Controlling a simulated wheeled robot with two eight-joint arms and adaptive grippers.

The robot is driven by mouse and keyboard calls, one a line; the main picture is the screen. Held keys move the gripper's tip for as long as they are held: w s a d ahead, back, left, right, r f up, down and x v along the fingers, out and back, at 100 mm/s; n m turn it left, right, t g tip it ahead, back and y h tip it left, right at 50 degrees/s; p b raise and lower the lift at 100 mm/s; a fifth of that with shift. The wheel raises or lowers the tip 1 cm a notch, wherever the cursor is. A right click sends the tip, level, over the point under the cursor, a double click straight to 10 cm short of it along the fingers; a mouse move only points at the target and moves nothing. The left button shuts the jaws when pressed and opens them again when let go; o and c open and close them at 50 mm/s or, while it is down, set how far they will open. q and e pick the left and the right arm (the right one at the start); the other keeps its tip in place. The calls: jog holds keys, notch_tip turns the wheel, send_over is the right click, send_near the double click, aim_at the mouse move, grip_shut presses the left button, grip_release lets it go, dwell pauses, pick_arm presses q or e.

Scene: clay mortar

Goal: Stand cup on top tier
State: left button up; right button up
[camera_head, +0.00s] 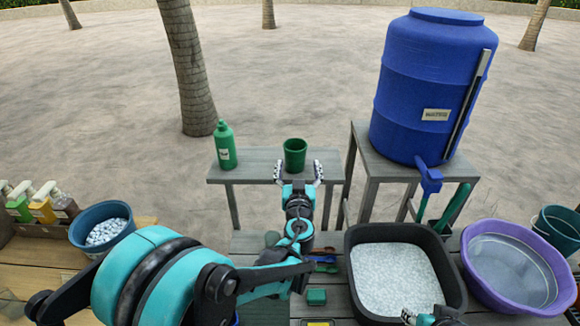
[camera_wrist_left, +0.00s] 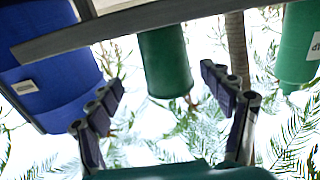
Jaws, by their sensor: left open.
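A green cup (camera_head: 295,152) stands upright on the raised top tier (camera_head: 243,173), a grey plank shelf behind the work table. My left gripper (camera_head: 298,172) is open just in front of the cup, one finger toward each side. In the left wrist view, which looks upside down, the cup (camera_wrist_left: 165,62) shows between and beyond the spread fingers (camera_wrist_left: 168,112), with a visible gap on both sides. The tier's edge (camera_wrist_left: 130,22) crosses the top there. Part of my right gripper (camera_head: 432,317) shows at the bottom edge; its jaws are not clear.
A green bottle (camera_head: 225,148) stands left of the cup on the tier. A blue water barrel (camera_head: 425,85) is on a higher stand at right. Below are a black tub of pale pellets (camera_head: 395,275), a purple basin (camera_head: 512,275) and a blue bucket (camera_head: 103,230).

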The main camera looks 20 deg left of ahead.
aim_at(295, 160)
pick_arm(q)
jog(key=x, duration=0.6)
jog(key=shift+a+b, duration=0.35)
jog(key=shift+s, duration=0.1)
jog(key=c, duration=1.3)
jog(key=shift+r, duration=0.1)
jog(key=shift+c, duration=0.2)
